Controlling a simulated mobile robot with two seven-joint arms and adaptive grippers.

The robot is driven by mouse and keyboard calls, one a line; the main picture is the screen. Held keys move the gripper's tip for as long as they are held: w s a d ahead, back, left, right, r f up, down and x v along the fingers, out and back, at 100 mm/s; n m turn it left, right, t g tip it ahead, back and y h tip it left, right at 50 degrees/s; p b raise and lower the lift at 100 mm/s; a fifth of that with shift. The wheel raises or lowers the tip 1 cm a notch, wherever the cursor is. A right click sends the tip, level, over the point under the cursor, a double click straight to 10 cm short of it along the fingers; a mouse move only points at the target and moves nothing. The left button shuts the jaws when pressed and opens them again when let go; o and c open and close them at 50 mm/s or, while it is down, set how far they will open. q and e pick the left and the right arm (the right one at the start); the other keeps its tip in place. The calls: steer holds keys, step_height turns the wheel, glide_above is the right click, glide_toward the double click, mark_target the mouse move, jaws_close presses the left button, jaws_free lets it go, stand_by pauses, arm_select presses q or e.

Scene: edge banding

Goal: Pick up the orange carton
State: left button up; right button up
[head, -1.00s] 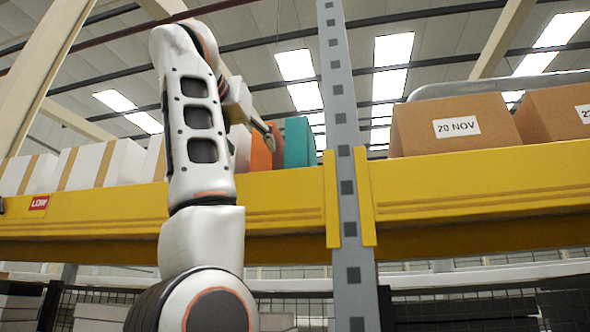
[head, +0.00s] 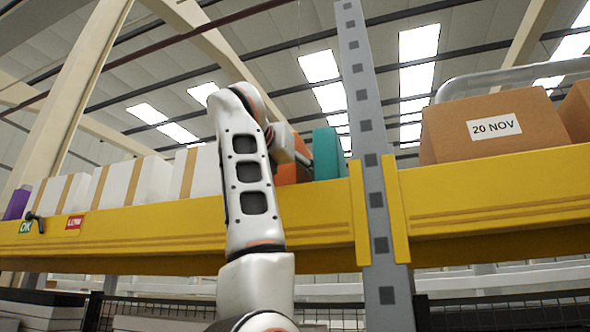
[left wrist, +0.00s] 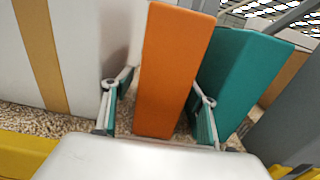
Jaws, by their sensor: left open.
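The orange carton (left wrist: 172,70) stands upright on the shelf, in the middle of the left wrist view. A part of it (head: 290,174) shows in the head view, low beside my left arm. My left gripper (left wrist: 158,102) is open, with one finger on each side of the carton's lower part. Gaps show between the fingers and the carton, and whether either finger touches it I cannot tell. In the head view my left arm hides the fingers. My right gripper is in no view.
A teal carton (left wrist: 238,75) stands close on the right of the orange one, by the right finger. White boxes with tan bands (head: 120,182) line the left. A yellow beam (head: 150,235) edges the shelf. A grey post (head: 365,120) and brown box (head: 495,128) are to the right.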

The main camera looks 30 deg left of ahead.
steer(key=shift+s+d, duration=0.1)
arm_select(q)
steer(key=shift+c, duration=0.5)
steer(key=c, duration=1.2)
steer(key=shift+r, duration=0.1)
steer(key=shift+c, duration=0.7)
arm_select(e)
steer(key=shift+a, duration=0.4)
arm_select(q)
steer(key=shift+r, duration=0.1)
